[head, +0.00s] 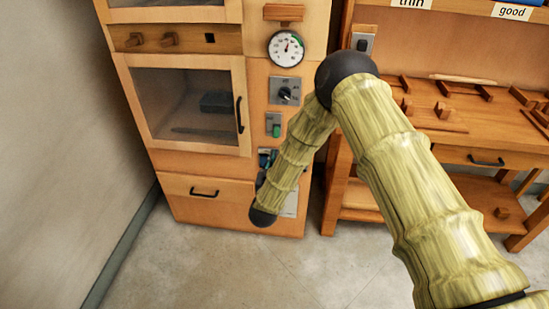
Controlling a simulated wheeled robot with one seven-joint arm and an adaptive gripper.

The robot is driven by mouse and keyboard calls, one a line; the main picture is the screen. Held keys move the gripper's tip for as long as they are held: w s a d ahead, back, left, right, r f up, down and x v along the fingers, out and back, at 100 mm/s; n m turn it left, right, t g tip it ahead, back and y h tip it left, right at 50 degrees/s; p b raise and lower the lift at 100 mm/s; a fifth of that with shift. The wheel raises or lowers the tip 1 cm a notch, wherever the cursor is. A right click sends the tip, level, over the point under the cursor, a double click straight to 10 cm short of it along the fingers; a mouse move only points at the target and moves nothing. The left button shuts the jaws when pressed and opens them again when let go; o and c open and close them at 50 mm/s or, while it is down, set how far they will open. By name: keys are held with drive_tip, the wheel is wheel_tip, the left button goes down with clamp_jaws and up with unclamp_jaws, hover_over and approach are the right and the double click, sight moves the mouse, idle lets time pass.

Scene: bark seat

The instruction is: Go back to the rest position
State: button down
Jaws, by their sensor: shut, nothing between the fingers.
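My arm (400,165) comes in from the lower right and bends at a black elbow joint (345,76). From there my forearm slopes down and left to a black joint (263,217) in front of the wooden cabinet's lower right part. I cannot make out my gripper or its fingertips beyond that joint. Small dark and teal shapes (266,160) show beside the forearm, and I cannot tell what they are. No held object shows.
The wooden cabinet (206,160) has a closed glazed door, a drawer, a round dial (286,48) and switches. A workbench (460,150) with wooden pieces stands to its right. A grey wall (55,130) is at left. Concrete floor (200,265) is clear in front.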

drive_tip(key=s+d+f+n+g+y+p, duration=0.1)
drive_tip(key=s+d+f+g+y+p, duration=0.1)
drive_tip(key=s+d+f+g, duration=0.5)
drive_tip(key=s+d+f+n+g+y+p, duration=0.1)
drive_tip(key=s+d+f+g+y, duration=0.15)
drive_tip(key=s+f, duration=0.95)
drive_tip(key=s+d+g, duration=0.3)
drive_tip(key=s, duration=0.8)
drive_tip(key=s+d+r+g+p, duration=0.1)
drive_tip(key=s+d+g, duration=0.2)
drive_tip(key=s, duration=0.9)
drive_tip(key=s+d+r+g+p, duration=0.1)
drive_tip(key=s+d+g, duration=0.2)
drive_tip(key=s, duration=0.9)
drive_tip(key=shift+d+h, duration=0.35)
drive_tip(key=shift+d, duration=0.55)
drive_tip(key=shift+r+g, duration=0.1)
drive_tip(key=shift+g, duration=0.15)
